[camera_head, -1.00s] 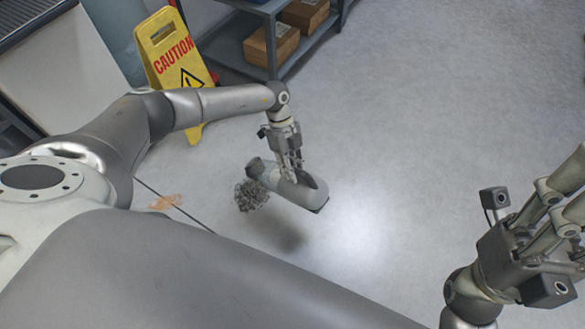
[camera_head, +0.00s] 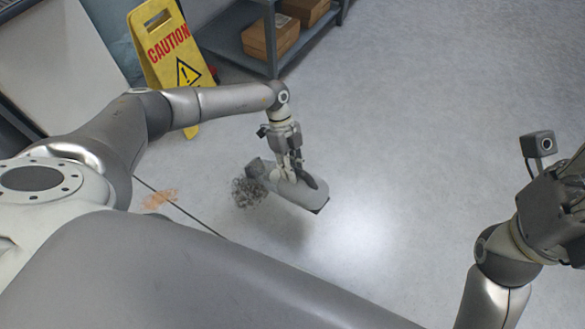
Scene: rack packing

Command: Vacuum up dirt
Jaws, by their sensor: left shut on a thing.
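A grey handheld vacuum (camera_head: 305,196) is held just above the floor in the middle of the head view. My left gripper (camera_head: 287,172) is shut on it from above. The vacuum's nozzle end points left, at a patch of dark grey dirt (camera_head: 247,193) on the floor. Whether the nozzle touches the dirt or hangs above it I cannot tell. A smaller orange-brown dirt patch (camera_head: 159,199) lies farther left, near a thin dark line on the floor. My right arm shows at the right edge; its gripper fingers are cut off by the frame.
A yellow caution sign (camera_head: 166,57) stands behind my left arm. A grey metal shelf (camera_head: 272,55) with cardboard boxes (camera_head: 268,38) stands at the back. The grey floor (camera_head: 430,120) to the right of the vacuum is clear.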

